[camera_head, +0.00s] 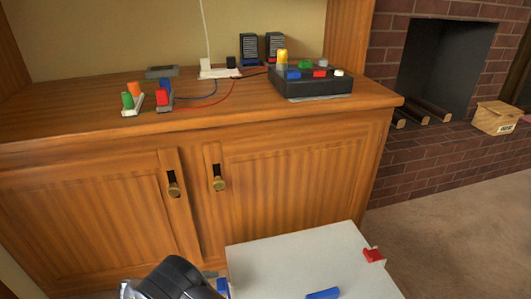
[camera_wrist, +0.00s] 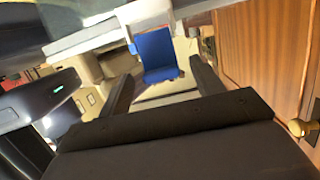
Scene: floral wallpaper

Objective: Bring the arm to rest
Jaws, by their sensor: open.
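My gripper (camera_wrist: 160,70) shows in the wrist view as two dark fingers standing apart, with nothing held between them. A blue chair-like thing (camera_wrist: 155,52) shows through the gap and looks to be beyond the fingertips. In the wrist view the wooden cabinet front, with a brass knob (camera_wrist: 299,128), fills the right side. In the head view a dark rounded part of my arm shows at the bottom edge, in front of the cabinet (camera_head: 290,190). The gripper's fingers cannot be made out there.
A white-topped surface (camera_head: 290,255) with a red piece (camera_head: 373,255) and a blue piece (camera_head: 322,294) stands in front. The counter bears a black box (camera_head: 310,84), speakers, wires and coloured connectors. A brick fireplace (camera_head: 440,70) and open carpet lie right.

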